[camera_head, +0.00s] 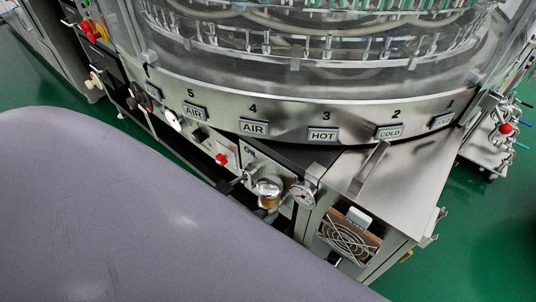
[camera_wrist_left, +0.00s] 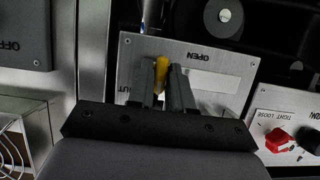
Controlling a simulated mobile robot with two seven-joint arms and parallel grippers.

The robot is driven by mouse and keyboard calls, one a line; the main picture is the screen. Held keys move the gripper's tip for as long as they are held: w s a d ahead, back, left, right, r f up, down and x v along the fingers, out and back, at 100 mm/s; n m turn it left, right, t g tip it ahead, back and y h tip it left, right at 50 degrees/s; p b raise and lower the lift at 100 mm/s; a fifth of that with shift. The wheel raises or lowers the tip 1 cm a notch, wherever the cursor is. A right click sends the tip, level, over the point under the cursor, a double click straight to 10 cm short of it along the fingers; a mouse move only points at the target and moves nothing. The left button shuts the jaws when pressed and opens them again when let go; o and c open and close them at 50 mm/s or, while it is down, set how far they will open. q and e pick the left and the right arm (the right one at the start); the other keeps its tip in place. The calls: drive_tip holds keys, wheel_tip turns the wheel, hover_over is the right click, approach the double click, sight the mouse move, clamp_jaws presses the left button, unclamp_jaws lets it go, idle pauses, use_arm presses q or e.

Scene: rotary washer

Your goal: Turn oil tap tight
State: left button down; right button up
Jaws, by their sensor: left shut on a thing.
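My left gripper (camera_wrist_left: 166,88) is shut on a yellow handle (camera_wrist_left: 161,75); only the handle's upper part shows between the two dark fingers. The handle stands in front of a steel plate (camera_wrist_left: 225,62) whose upside-down label reads OPEN, with a second word partly hidden by a finger. To the right in the left wrist view, a red knob (camera_wrist_left: 277,140) sits beside a TIGHT LOOSE label. A red knob (camera_head: 221,159) also shows on the panel in the head view.
The round washer (camera_head: 290,118) has numbered AIR, HOT and COLD labels. A black knob (camera_wrist_left: 308,140) is beside the red one. Green floor (camera_head: 480,240) is clear at right.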

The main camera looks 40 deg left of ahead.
drive_tip(key=shift+s+f, duration=0.1)
drive_tip(key=shift+f, duration=0.2)
use_arm(q)
drive_tip(key=c, duration=1.2)
unclamp_jaws()
drive_tip(key=shift+o, duration=0.2)
use_arm(e)
drive_tip(key=shift+r, duration=0.1)
drive_tip(key=shift+r, duration=0.1)
